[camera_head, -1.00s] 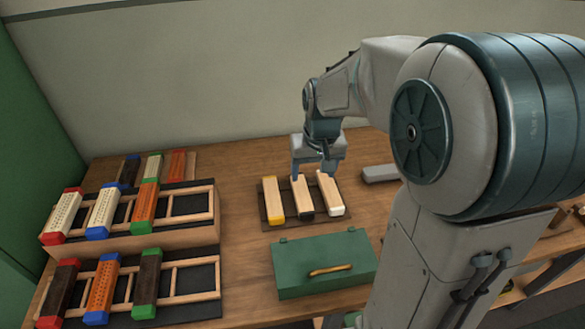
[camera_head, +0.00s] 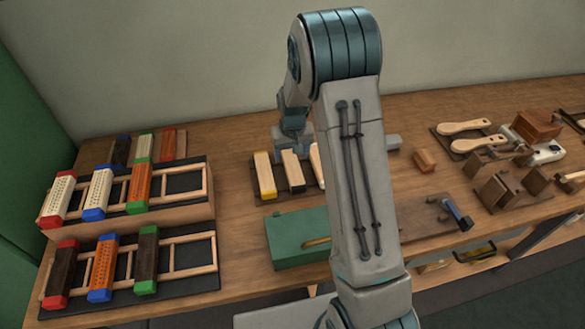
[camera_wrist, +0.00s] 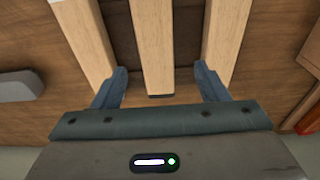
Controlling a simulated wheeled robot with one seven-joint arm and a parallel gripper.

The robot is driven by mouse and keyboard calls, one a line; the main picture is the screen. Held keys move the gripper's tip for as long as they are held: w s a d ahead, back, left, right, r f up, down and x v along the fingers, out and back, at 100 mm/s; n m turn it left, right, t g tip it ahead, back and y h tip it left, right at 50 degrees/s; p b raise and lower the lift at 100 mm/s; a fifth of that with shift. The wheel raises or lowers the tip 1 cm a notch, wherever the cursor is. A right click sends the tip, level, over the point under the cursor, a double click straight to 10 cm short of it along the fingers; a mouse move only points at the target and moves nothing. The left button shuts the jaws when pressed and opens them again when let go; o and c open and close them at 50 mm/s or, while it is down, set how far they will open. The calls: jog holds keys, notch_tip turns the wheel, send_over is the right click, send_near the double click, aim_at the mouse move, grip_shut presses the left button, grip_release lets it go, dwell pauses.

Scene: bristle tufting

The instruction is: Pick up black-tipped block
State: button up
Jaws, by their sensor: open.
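The black-tipped block (camera_head: 291,168) lies in the middle of three pale wooden blocks on a dark tray (camera_wrist: 117,25). Its black end faces the front of the table in the head view. In the head view my gripper (camera_head: 291,150) is over the blocks' back ends, partly hidden by my arm.
A yellow-tipped block (camera_head: 264,175) lies to the left. A green box (camera_head: 290,240) stands in front. Racks with coloured-ended blocks (camera_head: 100,195) stand left. A grey bar (camera_wrist: 15,87) lies beside the tray.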

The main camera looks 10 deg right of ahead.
aim_at(293, 167)
jog(key=f, duration=0.1)
jog(key=f+p, duration=0.1)
jog(key=f, duration=0.3)
jog(key=shift+d, duration=0.25)
jog(key=shift+w+f+p, duration=0.15)
jog(key=shift+f+p, duration=0.15)
jog(key=shift+f, duration=0.4)
jog(key=c, duration=1.2)
